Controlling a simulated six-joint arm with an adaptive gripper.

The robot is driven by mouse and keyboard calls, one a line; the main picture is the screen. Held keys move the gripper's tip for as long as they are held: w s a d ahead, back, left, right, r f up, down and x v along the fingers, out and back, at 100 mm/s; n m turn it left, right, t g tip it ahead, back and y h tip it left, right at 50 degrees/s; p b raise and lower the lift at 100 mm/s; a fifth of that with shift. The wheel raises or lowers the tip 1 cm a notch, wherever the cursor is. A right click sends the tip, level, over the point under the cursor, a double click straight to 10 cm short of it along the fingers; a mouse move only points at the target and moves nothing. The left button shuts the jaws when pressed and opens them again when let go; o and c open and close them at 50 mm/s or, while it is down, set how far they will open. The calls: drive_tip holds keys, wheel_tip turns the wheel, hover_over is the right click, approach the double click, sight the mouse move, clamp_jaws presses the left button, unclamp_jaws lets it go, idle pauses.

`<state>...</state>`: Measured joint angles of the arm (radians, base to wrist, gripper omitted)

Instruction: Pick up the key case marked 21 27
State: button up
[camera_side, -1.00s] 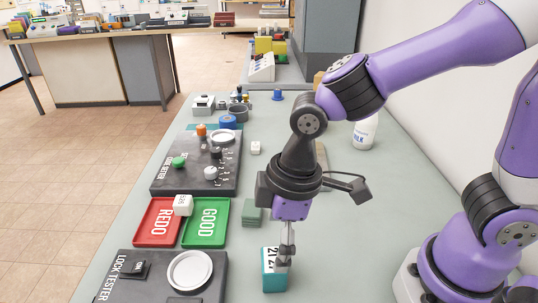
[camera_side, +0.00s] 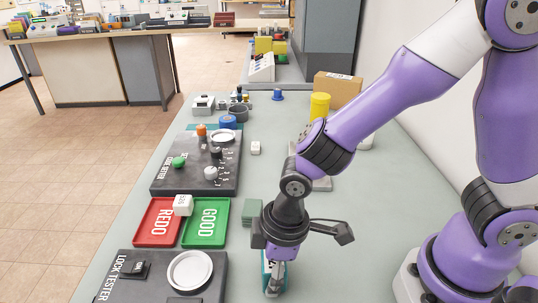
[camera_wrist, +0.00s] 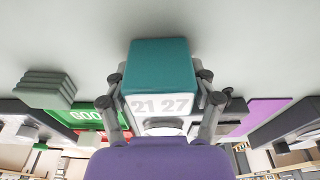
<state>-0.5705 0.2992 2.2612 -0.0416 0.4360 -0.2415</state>
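The key case (camera_side: 266,284) is a teal block that stands upright on the grey table near the front edge of the side view. Its white label reads 21 27 in the wrist view (camera_wrist: 160,60). My gripper (camera_side: 275,282) is down at the case, with its body just above the top. In the wrist view my gripper (camera_wrist: 159,80) has one finger on each side of the case. The fingers are spread and close to its sides; firm contact does not show. In the side view my gripper hides part of the case.
A lock tester (camera_side: 150,282) with a round white dish stands to the left. Stacked green plates (camera_side: 252,211) lie behind my gripper. Table to the right is clear.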

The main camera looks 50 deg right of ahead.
drive_tip(key=shift+c, duration=0.8)
